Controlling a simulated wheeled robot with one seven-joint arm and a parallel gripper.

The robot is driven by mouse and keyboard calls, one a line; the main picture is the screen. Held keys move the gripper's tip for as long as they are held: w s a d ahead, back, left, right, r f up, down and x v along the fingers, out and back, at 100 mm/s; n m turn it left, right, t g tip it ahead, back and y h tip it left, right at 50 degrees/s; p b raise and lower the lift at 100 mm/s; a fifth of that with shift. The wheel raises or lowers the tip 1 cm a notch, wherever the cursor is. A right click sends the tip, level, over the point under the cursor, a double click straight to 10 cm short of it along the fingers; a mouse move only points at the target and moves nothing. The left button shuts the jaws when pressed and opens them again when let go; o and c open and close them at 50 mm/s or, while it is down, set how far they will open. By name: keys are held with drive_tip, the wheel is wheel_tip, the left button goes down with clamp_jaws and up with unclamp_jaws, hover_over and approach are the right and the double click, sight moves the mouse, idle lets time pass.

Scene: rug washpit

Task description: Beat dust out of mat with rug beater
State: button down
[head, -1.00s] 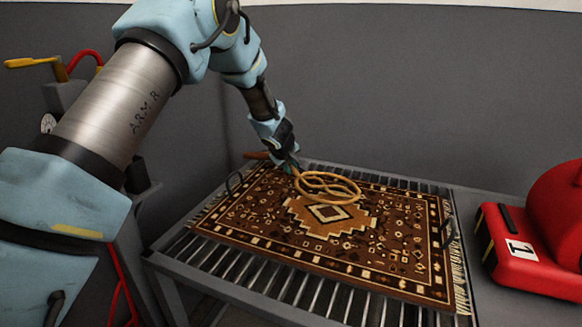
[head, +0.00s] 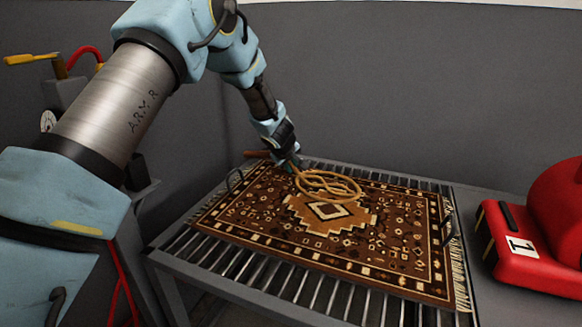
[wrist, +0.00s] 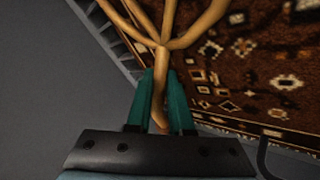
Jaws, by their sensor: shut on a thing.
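The brown patterned mat (head: 270,241) lies flat on a slatted metal rack; it also shows in the wrist view (wrist: 260,85). The rug beater (head: 340,186) has a looped tan cane head and a reddish-brown handle end (head: 257,154). Its looped head is over the far middle part of the mat; I cannot tell whether it touches. My gripper (head: 291,166) is at the mat's far left edge, shut on the beater. In the wrist view, its green fingers (wrist: 161,95) clasp the cane (wrist: 163,60) just below where the loops spread.
The slatted rack (head: 215,262) has a grey frame and dark wire loops at both ends of the mat. A red machine (head: 530,235) stands on the grey surface at right. A post with a gauge and yellow lever (head: 35,59) stands at left. A grey wall is behind.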

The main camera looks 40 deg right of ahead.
drive_tip(key=shift+r+p, duration=2.1)
drive_tip(key=shift+p, duration=0.2)
drive_tip(key=shift+f, duration=0.1)
drive_tip(key=shift+f, duration=0.1)
wheel_tip(320, 180, down, 4)
drive_tip(key=b, duration=0.4)
drive_tip(key=shift+f, duration=0.2)
wheel_tip(320, 180, up, 5)
drive_tip(key=p, duration=0.5)
drive_tip(key=shift+f, duration=0.15)
